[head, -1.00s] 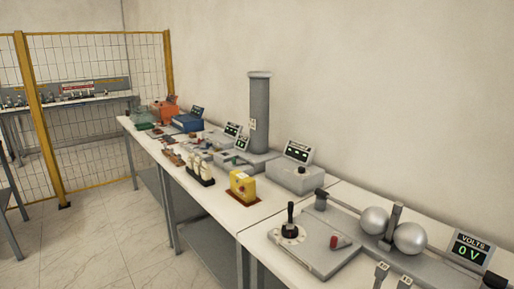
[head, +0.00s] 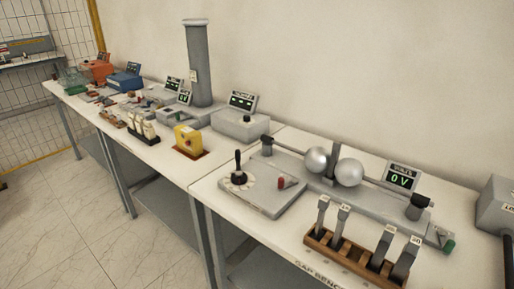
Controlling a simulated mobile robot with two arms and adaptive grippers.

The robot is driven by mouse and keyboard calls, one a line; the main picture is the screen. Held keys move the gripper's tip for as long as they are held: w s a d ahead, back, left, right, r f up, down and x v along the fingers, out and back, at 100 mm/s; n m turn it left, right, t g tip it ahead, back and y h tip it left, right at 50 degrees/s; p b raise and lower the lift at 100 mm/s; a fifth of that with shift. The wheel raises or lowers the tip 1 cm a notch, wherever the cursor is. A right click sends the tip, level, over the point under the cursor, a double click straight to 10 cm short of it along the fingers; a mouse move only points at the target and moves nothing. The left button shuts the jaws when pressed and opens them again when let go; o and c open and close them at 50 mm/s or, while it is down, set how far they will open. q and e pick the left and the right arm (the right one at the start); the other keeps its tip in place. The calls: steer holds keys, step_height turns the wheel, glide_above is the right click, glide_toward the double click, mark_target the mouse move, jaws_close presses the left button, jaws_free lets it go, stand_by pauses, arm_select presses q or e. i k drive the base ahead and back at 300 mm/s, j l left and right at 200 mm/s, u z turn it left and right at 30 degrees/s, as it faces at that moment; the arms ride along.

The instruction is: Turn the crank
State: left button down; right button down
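No part is plainly marked as the crank, and I cannot tell which one it is. A green handle (head: 448,246) sits at the right end of the grey rail with two metal spheres (head: 348,172). A black upright lever (head: 238,166) stands on a white dial of a grey base plate (head: 262,190), with a small red handle (head: 281,183) beside it. A yellow box (head: 188,141) stands further along the bench on a brown base. Neither of my grippers is in view.
A wooden rack (head: 345,258) with several grey tools stands at the bench front. A display reading 0 V (head: 401,179) stands behind the rail. A tall grey column (head: 198,65) and more devices are further left. The tiled floor in front (head: 90,220) is clear.

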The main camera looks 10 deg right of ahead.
mark_target(239, 175)
steer(key=i+j+z, duration=0.1)
steer(key=z, duration=0.3)
steer(key=i+j+z, duration=0.1)
steer(key=z, duration=0.3)
steer(key=j+z, duration=0.25)
steer(key=z, duration=0.15)
steer(key=i+j+z, duration=0.1)
steer(key=j+z, duration=0.3)
steer(key=j, duration=0.95)
steer(key=k+j+z, duration=0.1)
steer(key=j+z, duration=0.3)
steer(key=j, duration=0.9)
steer(key=k+j, duration=0.15)
steer(key=j, duration=0.15)
steer(key=k+j, duration=0.35)
steer(key=j, duration=0.3)
steer(key=k, duration=0.2)
